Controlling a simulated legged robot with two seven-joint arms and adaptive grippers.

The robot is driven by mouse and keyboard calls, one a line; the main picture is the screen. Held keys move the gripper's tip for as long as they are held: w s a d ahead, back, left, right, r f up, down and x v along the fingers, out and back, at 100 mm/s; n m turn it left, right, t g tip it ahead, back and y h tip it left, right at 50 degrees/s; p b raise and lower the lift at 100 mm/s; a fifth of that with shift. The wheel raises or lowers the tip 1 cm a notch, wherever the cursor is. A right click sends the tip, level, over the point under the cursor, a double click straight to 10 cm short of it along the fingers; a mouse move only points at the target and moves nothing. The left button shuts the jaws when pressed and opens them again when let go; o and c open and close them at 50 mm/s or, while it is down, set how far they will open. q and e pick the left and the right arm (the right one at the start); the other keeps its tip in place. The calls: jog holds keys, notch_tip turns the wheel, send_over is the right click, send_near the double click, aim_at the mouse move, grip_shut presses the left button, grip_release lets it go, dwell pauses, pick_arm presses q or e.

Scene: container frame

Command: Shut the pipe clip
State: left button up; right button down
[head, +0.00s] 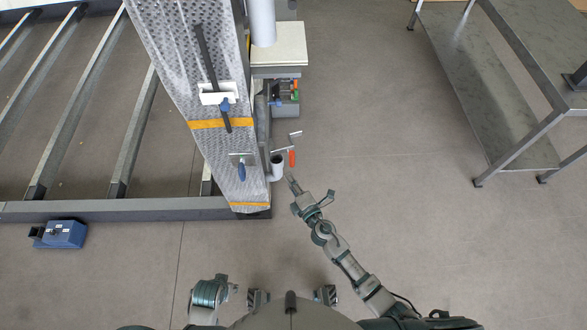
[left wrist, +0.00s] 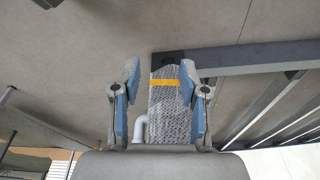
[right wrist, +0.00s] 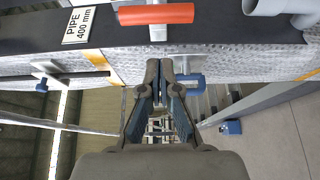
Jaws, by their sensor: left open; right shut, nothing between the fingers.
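A red-handled metal lever (head: 292,157), which looks like the pipe clip's, sticks out at the right side of the silver-wrapped panel, beside a grey pipe end (head: 277,165). In the right wrist view the red handle (right wrist: 155,14) lies crosswise at the top, with a metal stem below it. My right gripper (head: 291,180) is shut and empty, just below the handle in the head view; its closed fingertips also show in the right wrist view (right wrist: 165,66). My left gripper (left wrist: 160,95) is open and empty. Whether the clip's jaw is open is too small to tell.
The silver-wrapped panel (head: 190,100) carries blue-handled tools (head: 241,171) and orange bands. A label reading PIPE 400 mm (right wrist: 80,24) is beside the lever. A blue box (head: 64,234) is on the floor at left; a metal table (head: 490,90) stands at right. The floor between is clear.

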aim_at(289, 149)
pick_arm(q)
jog(key=shift+d+r, duration=0.1)
jog(key=shift+r, duration=0.3)
pick_arm(e)
jog(key=w, duration=0.2)
jog(key=w+d, duration=0.1)
jog(key=w, duration=0.1)
jog(key=shift+d, duration=0.15)
